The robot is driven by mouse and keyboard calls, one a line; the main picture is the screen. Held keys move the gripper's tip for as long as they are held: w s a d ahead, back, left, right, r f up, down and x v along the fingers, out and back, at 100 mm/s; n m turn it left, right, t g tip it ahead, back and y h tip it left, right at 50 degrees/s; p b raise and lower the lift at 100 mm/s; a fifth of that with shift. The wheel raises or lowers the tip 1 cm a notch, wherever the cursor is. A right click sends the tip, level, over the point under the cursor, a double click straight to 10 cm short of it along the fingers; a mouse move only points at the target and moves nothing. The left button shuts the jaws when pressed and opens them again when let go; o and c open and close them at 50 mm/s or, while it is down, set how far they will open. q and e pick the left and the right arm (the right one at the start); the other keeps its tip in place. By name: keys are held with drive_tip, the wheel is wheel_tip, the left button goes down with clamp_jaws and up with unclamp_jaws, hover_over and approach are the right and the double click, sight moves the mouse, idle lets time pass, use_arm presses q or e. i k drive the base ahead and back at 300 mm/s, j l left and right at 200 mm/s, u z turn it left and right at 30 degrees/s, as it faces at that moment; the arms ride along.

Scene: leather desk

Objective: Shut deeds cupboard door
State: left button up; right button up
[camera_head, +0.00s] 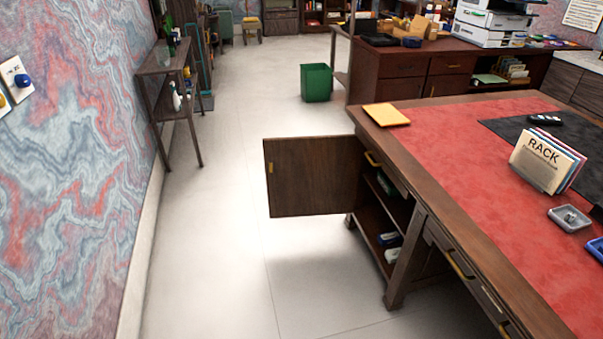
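The deeds cupboard door (312,177) is a dark wood panel with a small brass handle (270,168) near its left edge. It stands open, swung out to the left from the end of the leather-topped desk (450,160). The open cupboard (378,215) beside it shows shelves with a few small items, including white and blue ones (390,240) low down. Neither of my grippers is in view.
Pale floor is clear in front of the door and along the left wall. A narrow side table (165,65) stands by that wall. A green bin (316,83) stands farther back. A yellow folder (387,115) and a "RACK" card holder (545,162) sit on the desk.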

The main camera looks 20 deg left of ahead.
sight(312, 176)
drive_tip(key=i+j+u, duration=0.15)
drive_tip(key=u, duration=0.25)
drive_tip(key=i+u, duration=0.1)
drive_tip(key=u, duration=0.25)
drive_tip(key=i+j+u, duration=0.1)
drive_tip(key=u, duration=0.3)
drive_tip(key=i+u, duration=0.1)
drive_tip(key=i, duration=0.5)
drive_tip(key=i+u, duration=0.1)
drive_tip(key=i, duration=0.5)
drive_tip(key=i+l, duration=0.15)
drive_tip(key=i, duration=0.4)
drive_tip(key=i+l+u, duration=0.15)
drive_tip(key=i, duration=0.45)
drive_tip(key=i+z, duration=0.1)
drive_tip(key=i, duration=0.45)
drive_tip(key=i+j+z, duration=0.1)
drive_tip(key=i, duration=0.5)
drive_tip(key=i+j, duration=0.15)
drive_tip(key=i, duration=0.4)
drive_tip(key=i+j+z, duration=0.15)
drive_tip(key=i, duration=0.4)
drive_tip(key=i+z, duration=0.1)
drive_tip(key=z, duration=0.8)
drive_tip(key=i+j+z, duration=0.1)
drive_tip(key=z, duration=0.35)
drive_tip(key=i+z, duration=0.1)
drive_tip(key=z, duration=0.3)
drive_tip(key=j+z, duration=0.15)
drive_tip(key=z, duration=2.1)
